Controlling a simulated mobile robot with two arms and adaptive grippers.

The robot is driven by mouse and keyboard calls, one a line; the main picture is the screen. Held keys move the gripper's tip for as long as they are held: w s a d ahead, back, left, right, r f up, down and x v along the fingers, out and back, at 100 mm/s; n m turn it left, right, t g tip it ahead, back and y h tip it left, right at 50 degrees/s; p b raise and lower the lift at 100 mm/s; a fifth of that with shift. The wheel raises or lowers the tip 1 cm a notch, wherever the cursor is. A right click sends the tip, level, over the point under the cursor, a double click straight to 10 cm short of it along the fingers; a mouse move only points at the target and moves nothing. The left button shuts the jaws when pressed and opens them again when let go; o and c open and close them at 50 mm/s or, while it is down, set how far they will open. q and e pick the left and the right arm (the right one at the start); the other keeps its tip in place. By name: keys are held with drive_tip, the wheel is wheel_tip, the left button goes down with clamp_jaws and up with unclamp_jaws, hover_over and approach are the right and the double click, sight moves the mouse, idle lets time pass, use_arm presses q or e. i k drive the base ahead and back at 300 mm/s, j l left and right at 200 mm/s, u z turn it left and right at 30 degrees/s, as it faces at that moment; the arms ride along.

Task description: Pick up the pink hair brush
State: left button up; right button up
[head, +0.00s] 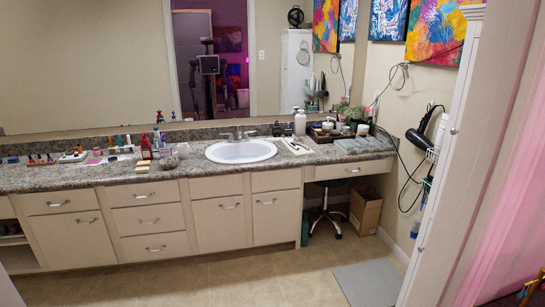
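I cannot make out a pink hair brush for certain. A small pink item (97,153) lies among small things on the left part of the long speckled counter (110,174), too small to identify. Neither of my grippers shows in the head view. The counter is some way ahead of me, across the floor.
Tan floor (230,280) lies open before the cabinets (150,220). A sink (241,151) is set in the counter, with red bottles (146,146) to its left. A grey mat (368,284), cardboard box (365,208), white door frame (447,150) and pink curtain (515,180) are at right.

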sight(298, 142)
drive_tip(key=i+u, duration=0.35)
drive_tip(key=i, duration=1.4)
drive_tip(key=j, duration=0.1)
